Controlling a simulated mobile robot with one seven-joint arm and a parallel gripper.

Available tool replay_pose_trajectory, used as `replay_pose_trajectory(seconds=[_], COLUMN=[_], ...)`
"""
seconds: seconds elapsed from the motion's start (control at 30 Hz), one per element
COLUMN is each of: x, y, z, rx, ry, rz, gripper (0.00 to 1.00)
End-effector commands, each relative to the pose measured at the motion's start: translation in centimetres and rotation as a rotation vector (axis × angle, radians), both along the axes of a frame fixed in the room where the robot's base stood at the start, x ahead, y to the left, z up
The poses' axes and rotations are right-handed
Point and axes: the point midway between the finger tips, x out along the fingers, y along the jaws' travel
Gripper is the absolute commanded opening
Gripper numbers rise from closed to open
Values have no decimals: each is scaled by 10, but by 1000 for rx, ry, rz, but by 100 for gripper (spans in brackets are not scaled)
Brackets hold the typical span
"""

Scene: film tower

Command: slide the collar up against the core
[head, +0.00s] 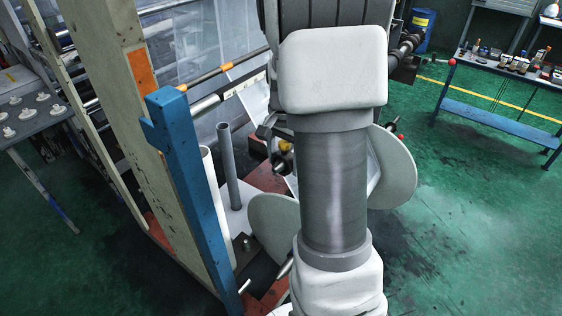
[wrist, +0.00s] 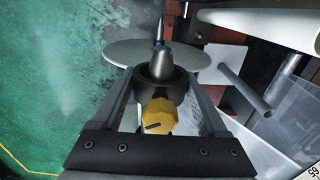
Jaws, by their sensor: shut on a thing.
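In the wrist view my gripper (wrist: 160,84) is shut on the collar (wrist: 157,90), a dark ring with a yellow knob (wrist: 159,116) on its near side. A grey tapered shaft end (wrist: 159,61) stands out past the ring, in front of a round pale disc (wrist: 124,54). I cannot make out the core or the gap between it and the collar. In the head view my arm covers the gripper; a dark round part (head: 283,162) and a bit of yellow show left of it.
Two pale discs (head: 275,222) (head: 396,165) flank my arm. A blue post (head: 190,190) and a grey upright tube (head: 228,165) stand close on the left. Green floor (head: 480,220) is clear at right, before a blue bench (head: 500,115).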

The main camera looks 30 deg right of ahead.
Motion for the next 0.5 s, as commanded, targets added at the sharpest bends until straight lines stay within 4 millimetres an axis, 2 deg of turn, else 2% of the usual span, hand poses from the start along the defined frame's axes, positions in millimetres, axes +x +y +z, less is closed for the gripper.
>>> replay_pose_trajectory(seconds=[0.5], x=[8], y=[-20], z=[1], rx=[0], ry=[-2], rz=[-2], gripper=[1])
